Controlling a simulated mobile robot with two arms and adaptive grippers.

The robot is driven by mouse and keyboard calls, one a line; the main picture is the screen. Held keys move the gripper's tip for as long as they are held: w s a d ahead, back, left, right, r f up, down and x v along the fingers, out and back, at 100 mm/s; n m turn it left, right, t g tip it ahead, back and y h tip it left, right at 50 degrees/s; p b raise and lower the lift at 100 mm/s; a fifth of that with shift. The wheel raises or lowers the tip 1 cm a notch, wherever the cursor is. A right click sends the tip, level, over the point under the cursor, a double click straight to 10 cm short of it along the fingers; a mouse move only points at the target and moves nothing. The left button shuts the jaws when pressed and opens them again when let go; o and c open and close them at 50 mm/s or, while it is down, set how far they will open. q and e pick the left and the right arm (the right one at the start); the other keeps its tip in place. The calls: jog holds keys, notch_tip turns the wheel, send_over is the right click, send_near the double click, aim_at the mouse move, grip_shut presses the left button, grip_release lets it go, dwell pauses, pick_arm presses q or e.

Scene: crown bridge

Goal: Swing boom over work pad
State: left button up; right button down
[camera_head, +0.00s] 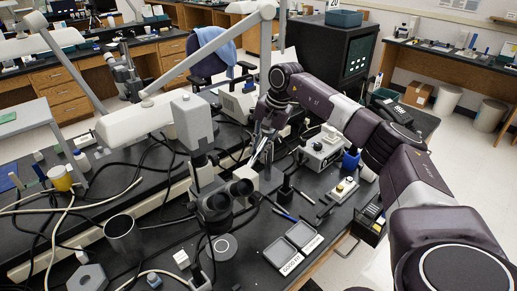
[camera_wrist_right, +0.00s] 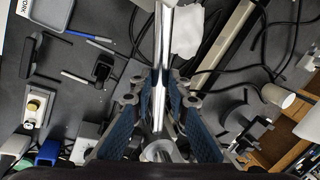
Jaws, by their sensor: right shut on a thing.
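My right gripper (camera_head: 265,132) is shut on a shiny metal rod, which looks like the boom (camera_wrist_right: 159,95); the rod lies between its two blue-padded fingers in the right wrist view. In the head view the boom (camera_head: 257,156) slants down from the fingers behind the microscope. The microscope's dark eyepieces (camera_head: 241,188) stand left of and below my gripper, over the black bench. A round grey disc (camera_head: 224,246) on the bench in front of the microscope may be the work pad; I cannot be sure. My left gripper is out of view.
Two labelled trays (camera_head: 280,252) lie on the bench right of the disc. A white control box (camera_head: 321,151) stands right of my gripper. Lamp arms, including one white lamp head (camera_head: 135,120), and loose cables crowd the left.

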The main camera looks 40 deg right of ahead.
jog(key=c, duration=1.8)
grip_release()
jog(key=shift+s+d, duration=0.1)
jog(key=shift+c, duration=0.2)
jog(key=v, duration=1.2)
